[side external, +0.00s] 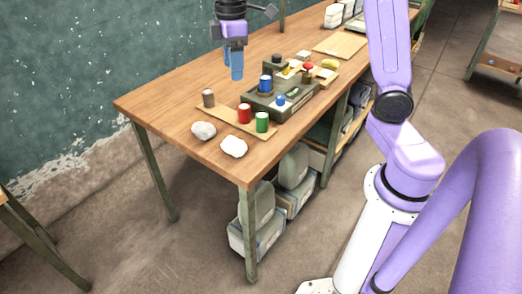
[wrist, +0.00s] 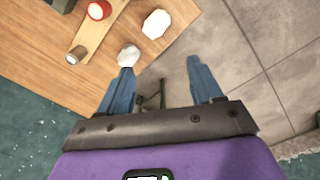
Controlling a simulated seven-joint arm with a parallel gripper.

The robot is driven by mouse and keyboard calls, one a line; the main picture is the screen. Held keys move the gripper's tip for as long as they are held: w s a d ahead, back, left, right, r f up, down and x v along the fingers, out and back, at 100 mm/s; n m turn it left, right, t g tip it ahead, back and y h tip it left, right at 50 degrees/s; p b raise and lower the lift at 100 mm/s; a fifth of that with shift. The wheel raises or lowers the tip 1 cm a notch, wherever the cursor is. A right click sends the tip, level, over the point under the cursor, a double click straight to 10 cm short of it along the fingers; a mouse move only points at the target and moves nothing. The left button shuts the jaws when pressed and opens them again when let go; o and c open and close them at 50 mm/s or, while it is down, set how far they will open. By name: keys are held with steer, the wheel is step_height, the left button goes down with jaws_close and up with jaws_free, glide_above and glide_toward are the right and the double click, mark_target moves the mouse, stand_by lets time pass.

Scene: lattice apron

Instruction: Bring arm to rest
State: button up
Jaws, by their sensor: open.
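My gripper (side external: 233,74) is up above the table's back edge in the side external view, fingers pointing down. In the wrist view its two blue fingers (wrist: 158,68) are spread apart with nothing between them. The wooden table (side external: 150,98) stands under and beside it. No contact between the gripper and any object shows.
A wooden strip (side external: 222,118) holds a grey-brown cylinder (side external: 208,98), a red can (side external: 244,113) and a green can (side external: 262,122). Two pale lumps (side external: 203,130) (side external: 233,146) lie near the front edge. A dark olive block (side external: 300,103) carries blue pieces. The table's left end is clear.

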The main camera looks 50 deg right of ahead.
steer(key=s+a+f+n, duration=0.1)
steer(key=s+a, duration=0.2)
steer(key=s, duration=0.4)
steer(key=s+a+f, duration=0.2)
steer(key=s+a, duration=0.1)
steer(key=s, duration=0.5)
steer(key=s+d+f, duration=0.1)
steer(key=s+f, duration=0.1)
steer(key=s, duration=0.4)
steer(key=s+d+f, duration=0.2)
steer(key=s, duration=0.5)
steer(key=shift+f+n, duration=0.35)
steer(key=shift+n, duration=0.05)
